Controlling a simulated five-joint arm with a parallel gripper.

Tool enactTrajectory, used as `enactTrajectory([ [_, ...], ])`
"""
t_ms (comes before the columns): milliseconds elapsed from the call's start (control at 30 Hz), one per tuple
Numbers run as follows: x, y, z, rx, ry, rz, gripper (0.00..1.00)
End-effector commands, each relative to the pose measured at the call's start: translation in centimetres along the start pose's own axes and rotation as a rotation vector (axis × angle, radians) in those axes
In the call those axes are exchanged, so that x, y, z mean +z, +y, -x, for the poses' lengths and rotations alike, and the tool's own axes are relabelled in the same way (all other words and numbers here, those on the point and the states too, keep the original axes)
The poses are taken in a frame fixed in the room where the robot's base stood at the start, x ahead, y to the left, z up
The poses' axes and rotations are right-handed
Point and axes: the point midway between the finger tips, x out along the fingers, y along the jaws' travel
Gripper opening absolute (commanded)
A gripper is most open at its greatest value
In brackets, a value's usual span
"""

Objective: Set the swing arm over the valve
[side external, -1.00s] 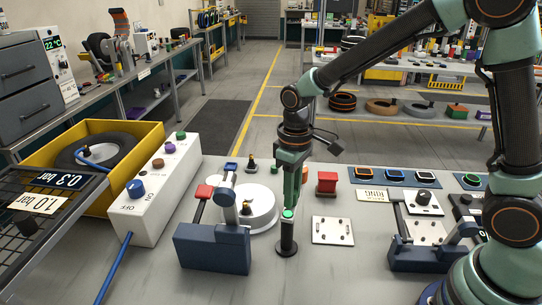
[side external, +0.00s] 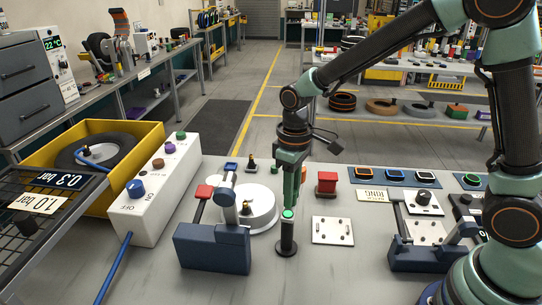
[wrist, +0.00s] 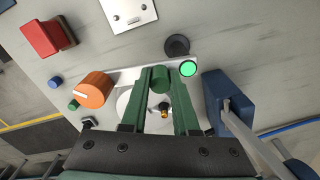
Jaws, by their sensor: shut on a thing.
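My gripper (wrist: 160,80) is shut on a green cylinder (wrist: 160,79), held between the tips of its green fingers. In the side view my gripper (side external: 290,203) points down behind a black post (side external: 287,236) with a lit green top (side external: 287,214). To its left a blue clamp (side external: 212,250) carries a grey arm (side external: 228,190) beside a white disc (side external: 262,205). The brass valve (side external: 246,208) stands at the disc; in the wrist view the valve (wrist: 164,108) shows between my fingers. I cannot tell whether the cylinder belongs to the swing arm.
A red lever handle (side external: 204,191) rises by the clamp. A red block (side external: 327,182) and a white plate (side external: 332,231) lie right of my gripper. A white control box (side external: 150,200) and a yellow bin (side external: 58,167) stand left. A second blue clamp (side external: 425,257) is at right.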

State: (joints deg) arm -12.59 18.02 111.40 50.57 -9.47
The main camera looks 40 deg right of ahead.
Motion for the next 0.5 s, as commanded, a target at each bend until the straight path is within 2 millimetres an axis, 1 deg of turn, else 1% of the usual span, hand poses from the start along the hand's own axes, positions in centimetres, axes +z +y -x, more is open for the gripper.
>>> enactTrajectory([
  [267, -0.6, -0.2, 0.1, 0.000, 0.000, 0.167, 0.00],
  [500, -1.3, -0.7, 0.1, 0.000, 0.000, 0.389, 0.00],
])
